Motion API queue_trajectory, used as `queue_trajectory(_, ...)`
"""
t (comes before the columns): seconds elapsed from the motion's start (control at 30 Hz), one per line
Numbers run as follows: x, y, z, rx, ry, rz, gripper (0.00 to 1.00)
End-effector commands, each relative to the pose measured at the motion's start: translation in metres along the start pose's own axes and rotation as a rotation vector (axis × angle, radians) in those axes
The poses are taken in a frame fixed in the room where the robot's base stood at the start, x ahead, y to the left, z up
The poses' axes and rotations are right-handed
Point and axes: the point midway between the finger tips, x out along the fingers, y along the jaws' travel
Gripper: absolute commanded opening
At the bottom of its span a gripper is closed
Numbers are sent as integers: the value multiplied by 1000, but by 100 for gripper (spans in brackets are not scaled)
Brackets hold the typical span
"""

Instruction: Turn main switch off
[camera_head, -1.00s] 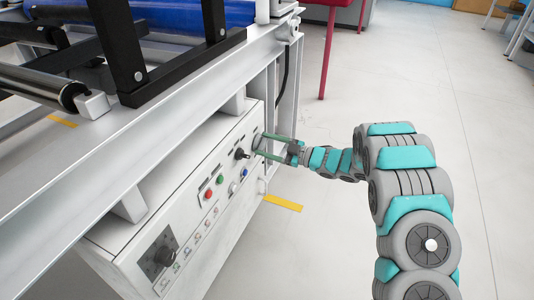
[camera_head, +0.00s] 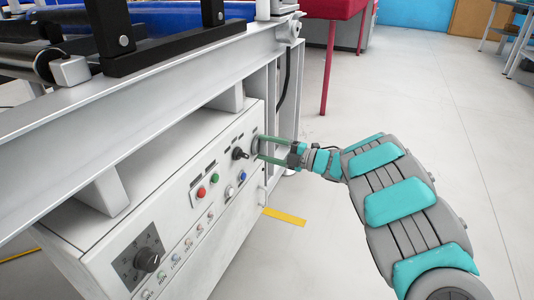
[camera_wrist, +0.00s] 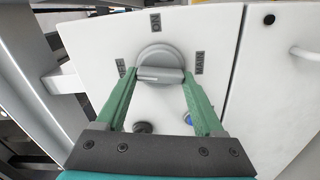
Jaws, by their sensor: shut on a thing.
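The main switch (camera_wrist: 160,56) is a round grey knob with a raised grip bar on the white control panel. In the wrist view the bar lies about level across the picture, with a pale mark on its left half, towards the label at the left that seems to read OFF. An ON label is above the knob and a MAIN label at its right. My gripper (camera_wrist: 158,77) is shut on the bar, its green fingers at the bar's two ends. In the head view my gripper (camera_head: 262,147) reaches the panel's far right end, where its fingers partly hide the knob.
The control panel (camera_head: 180,232) also carries a black lever switch (camera_head: 240,153), a red button (camera_head: 201,192), a green button (camera_head: 214,178) and a large black dial (camera_head: 147,260). A grey machine beam (camera_head: 150,133) runs above it. Open floor lies to the right.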

Motion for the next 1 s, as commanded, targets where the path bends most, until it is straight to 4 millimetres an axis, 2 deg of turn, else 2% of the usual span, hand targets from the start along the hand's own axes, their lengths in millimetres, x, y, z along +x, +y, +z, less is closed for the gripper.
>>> queue_trajectory(0.4,0,-3,-1,-179,4,-5,14)
queue_trajectory(0.93,1,-3,-1,-203,5,-5,14)
queue_trajectory(0.97,1,-3,-1,-203,5,-4,71)
queue_trajectory(1.0,1,-3,-1,-203,4,-4,76)
